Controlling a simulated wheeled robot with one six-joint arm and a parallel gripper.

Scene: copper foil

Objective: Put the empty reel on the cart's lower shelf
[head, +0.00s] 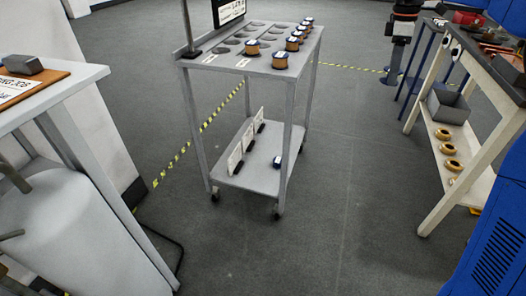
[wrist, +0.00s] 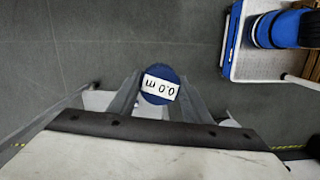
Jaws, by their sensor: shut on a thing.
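In the wrist view my gripper (wrist: 158,95) is shut on the empty reel (wrist: 153,97), a blue reel with a white label reading "0.0 m", upside down in that view. I cannot make out the held reel or gripper in the head view. The grey cart (head: 187,125) stands mid-picture. Its lower shelf (head: 262,181) carries upright white cards in a row on the left and a small dark blue reel (head: 277,162) near the right edge. The shelf is bare at the front and between cards and reel.
The cart's top (head: 225,62) has round recesses, several copper reels on the right and a screen at the back. A workbench (head: 487,75) stands right, a table (head: 60,90) left. Floor is clear before the cart. A pale surface with blue items (wrist: 275,65) shows upper right in the wrist view.

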